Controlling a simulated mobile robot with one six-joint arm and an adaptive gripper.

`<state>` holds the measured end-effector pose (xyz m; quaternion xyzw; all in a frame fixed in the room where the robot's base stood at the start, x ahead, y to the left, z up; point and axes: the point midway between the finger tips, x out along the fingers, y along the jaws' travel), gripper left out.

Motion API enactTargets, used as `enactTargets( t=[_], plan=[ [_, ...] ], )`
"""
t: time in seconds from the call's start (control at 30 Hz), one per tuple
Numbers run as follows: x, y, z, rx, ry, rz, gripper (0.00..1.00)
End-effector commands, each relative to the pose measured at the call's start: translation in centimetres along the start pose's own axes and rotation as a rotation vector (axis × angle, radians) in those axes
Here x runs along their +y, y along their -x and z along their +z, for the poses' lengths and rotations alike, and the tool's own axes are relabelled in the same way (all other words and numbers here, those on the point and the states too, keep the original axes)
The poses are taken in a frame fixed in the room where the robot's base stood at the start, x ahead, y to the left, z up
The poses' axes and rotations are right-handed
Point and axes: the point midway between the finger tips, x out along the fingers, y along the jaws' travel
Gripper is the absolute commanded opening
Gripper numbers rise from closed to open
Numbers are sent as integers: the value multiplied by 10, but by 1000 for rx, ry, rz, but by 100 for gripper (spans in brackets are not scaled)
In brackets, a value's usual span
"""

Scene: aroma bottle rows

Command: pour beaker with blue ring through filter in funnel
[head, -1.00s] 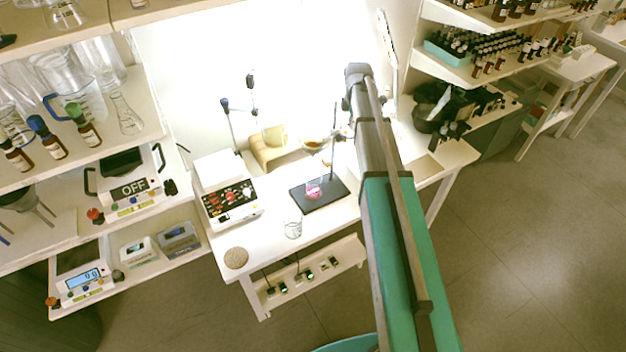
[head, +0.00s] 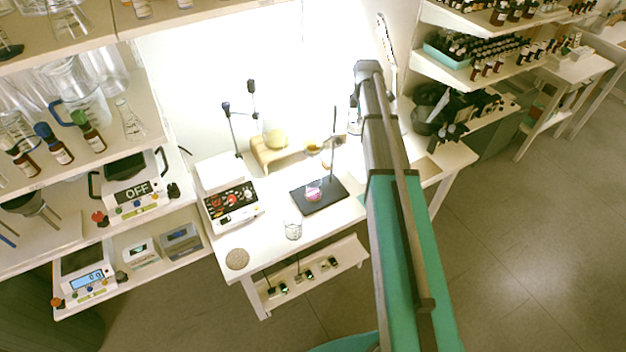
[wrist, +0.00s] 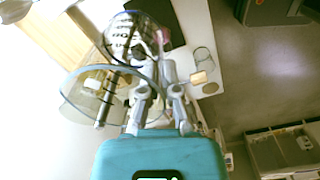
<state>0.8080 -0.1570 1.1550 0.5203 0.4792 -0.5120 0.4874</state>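In the wrist view a large clear glass vessel with a bluish rim (wrist: 72,92), which looks like the beaker, is against the fingers of my gripper (wrist: 160,82). It appears tilted, and dark markings (wrist: 128,38) show on the glass above. A separate blue ring is hard to make out. In the head view my arm hides the gripper. A flask with pink liquid (head: 313,193) sits on the base. Whether any liquid is flowing cannot be seen.
A clear beaker (head: 293,229) and a round cork mat (head: 237,259) are near the table's front edge. Shelves with bottles flank the bench. The front middle has free room.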

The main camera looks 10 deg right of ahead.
Motion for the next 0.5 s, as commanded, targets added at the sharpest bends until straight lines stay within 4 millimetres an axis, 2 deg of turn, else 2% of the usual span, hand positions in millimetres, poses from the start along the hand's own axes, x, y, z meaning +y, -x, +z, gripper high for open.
enactTargets(
  t=[0.3, 0.5],
  plan=[
    [3, 19, 17, 0, -2, 0, 0],
    [4, 24, 23, 0, 0, 0, 0]
  ],
)
